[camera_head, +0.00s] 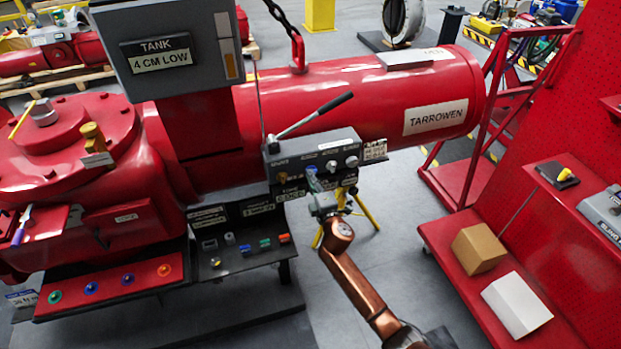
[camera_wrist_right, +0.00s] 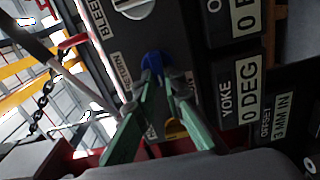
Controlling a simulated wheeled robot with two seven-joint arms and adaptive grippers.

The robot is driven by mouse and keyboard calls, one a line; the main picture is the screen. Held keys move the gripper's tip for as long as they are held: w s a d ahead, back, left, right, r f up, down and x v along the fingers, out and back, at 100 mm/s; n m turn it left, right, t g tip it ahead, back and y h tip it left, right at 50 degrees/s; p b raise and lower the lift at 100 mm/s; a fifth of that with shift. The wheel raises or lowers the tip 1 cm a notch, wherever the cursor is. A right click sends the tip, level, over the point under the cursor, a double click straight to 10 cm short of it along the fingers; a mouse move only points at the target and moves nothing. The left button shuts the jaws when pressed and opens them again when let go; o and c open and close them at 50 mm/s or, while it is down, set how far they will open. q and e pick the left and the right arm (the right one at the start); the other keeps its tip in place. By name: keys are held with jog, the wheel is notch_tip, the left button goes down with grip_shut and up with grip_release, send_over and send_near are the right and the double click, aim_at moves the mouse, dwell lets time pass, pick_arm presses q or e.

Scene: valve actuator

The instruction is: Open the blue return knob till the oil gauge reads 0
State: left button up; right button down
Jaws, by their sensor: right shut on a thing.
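The blue return knob (camera_wrist_right: 153,64) shows in the right wrist view, beside a label reading RETURN (camera_wrist_right: 122,76). My right gripper (camera_wrist_right: 163,84) has its green fingers closed on this knob, which sticks out past the fingertips. I cannot make out an oil gauge reading. A sign (camera_head: 162,54) on the column reads TANK 4 CM LOW. My left gripper is not in view.
A lever (camera_head: 316,112) rises from the control box's top. Other knobs (camera_head: 351,161) sit close by on its face. Display plates reading YOKE 0 DEG (camera_wrist_right: 238,90) are beside the gripper. A red cart (camera_head: 470,255) with two boxes stands at right, with open floor between.

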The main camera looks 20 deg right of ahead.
jog(key=c, duration=2)
grip_release()
jog(key=s, duration=1.2)
jog(key=shift+d, duration=0.2)
jog(key=shift+f, duration=0.1)
jog(key=s+d+f+m+g, duration=0.2)
jog(key=s+d+f, duration=0.15)
jog(key=f, duration=0.95)
jog(key=s+d+f+m+g+h, duration=0.1)
jog(key=s+d+f+m+g, duration=0.2)
jog(key=f, duration=0.9)
jog(key=s+d+f+m+g, duration=0.15)
jog(key=s+f, duration=0.35)
jog(key=f, duration=0.8)
jog(key=s+d+f+m+g, duration=0.3)
jog(key=s+f+g, duration=0.2)
jog(key=s+f, duration=1.15)
jog(key=s+f+m+g, duration=0.2)
jog(key=s+f, duration=0.2)
jog(key=s, duration=0.9)
jog(key=s+f+m+g, duration=0.2)
jog(key=s+f, duration=0.3)
jog(key=s, duration=0.7)
jog(key=s+f+m+g, duration=0.2)
jog(key=s+f, duration=0.3)
jog(key=s, duration=0.8)
jog(key=shift+s+a+f+m, duration=0.1)
jog(key=shift+s+f+m, duration=0.15)
jog(key=shift+m, duration=0.3)
